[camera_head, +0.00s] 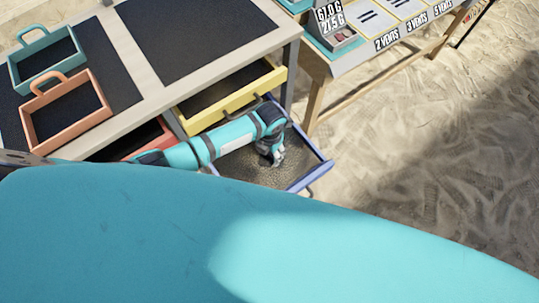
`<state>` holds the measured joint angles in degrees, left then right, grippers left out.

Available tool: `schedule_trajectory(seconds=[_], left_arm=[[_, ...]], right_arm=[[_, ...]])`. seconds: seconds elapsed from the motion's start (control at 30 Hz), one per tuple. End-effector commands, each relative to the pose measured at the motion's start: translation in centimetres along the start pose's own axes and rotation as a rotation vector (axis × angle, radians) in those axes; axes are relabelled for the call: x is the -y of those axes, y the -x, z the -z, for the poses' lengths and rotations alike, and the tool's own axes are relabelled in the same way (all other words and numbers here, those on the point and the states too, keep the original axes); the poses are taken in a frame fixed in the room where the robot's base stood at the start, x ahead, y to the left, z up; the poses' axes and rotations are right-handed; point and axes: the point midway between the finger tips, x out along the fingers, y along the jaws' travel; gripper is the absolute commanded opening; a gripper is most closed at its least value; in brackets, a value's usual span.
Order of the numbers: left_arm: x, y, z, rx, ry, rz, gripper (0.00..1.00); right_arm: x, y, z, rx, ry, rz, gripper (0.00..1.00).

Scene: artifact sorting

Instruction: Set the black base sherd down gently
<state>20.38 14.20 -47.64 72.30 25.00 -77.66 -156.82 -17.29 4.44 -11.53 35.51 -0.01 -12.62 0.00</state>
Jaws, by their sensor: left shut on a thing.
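My left gripper (277,159) points down into the open blue drawer (312,177), over its dark lining. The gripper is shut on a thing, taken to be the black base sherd. The sherd itself is too small and dark to make out against the lining. I cannot tell whether it touches the drawer floor. My right gripper is not in view.
A yellow drawer (234,110) stands open beside the blue one, and a red drawer (145,140) is partly hidden by my arm. Teal (45,60) and orange (66,112) trays sit on the table. A second table with a scale (336,30) stands at top right.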

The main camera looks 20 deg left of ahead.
Motion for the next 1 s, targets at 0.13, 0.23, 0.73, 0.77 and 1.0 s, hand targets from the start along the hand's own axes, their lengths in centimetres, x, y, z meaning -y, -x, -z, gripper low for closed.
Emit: schedule_trajectory(seconds=[0.13,0.23,0.73,0.77,1.0], left_arm=[[0.0,0.1,0.0,0.001,0.0,0.0,0.23],[0.0,0.0,0.0,0.001,0.0,0.0,0.23],[0.0,-0.3,0.0,0.001,0.001,0.0,0.76],[0.0,-0.3,0.0,0.001,0.001,0.0,0.76],[-0.1,1.6,-0.1,0.004,0.0,0.0,0.76]], right_arm=[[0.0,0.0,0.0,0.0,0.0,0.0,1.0],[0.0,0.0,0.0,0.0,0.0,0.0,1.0],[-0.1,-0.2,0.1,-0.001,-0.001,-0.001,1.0],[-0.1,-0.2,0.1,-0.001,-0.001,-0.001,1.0],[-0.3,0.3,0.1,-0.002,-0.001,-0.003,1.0]])
